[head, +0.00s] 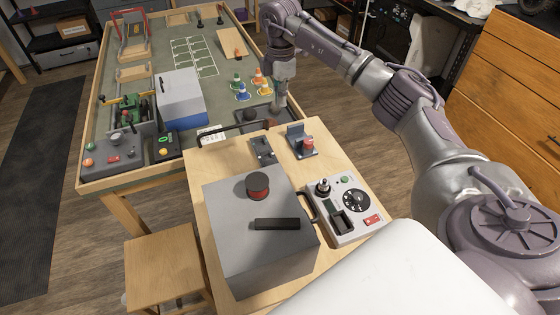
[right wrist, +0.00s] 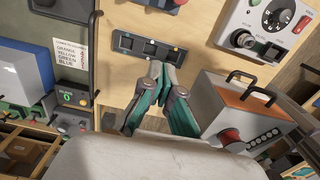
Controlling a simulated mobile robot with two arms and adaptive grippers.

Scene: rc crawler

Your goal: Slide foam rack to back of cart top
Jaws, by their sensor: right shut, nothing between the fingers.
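The foam rack (head: 263,150), a small dark grey block with several slots, lies on the wooden cart top (head: 222,158) near its far edge. It also shows in the right wrist view (right wrist: 150,49), lying flat. My right gripper (head: 277,115) is at the far side of the cart. In the right wrist view its fingers (right wrist: 163,72) are together and empty, with their tips close to the rack's edge. I cannot tell whether they touch it. My left gripper is in neither view.
A large grey box (head: 240,220) fills the cart's near left. A control unit with a dial (head: 350,208) sits at right, and a dark stand with a red part (head: 302,145) is right of the rack. A dark rail (head: 225,130) lines the far edge. The worktable (head: 100,178) stands beyond.

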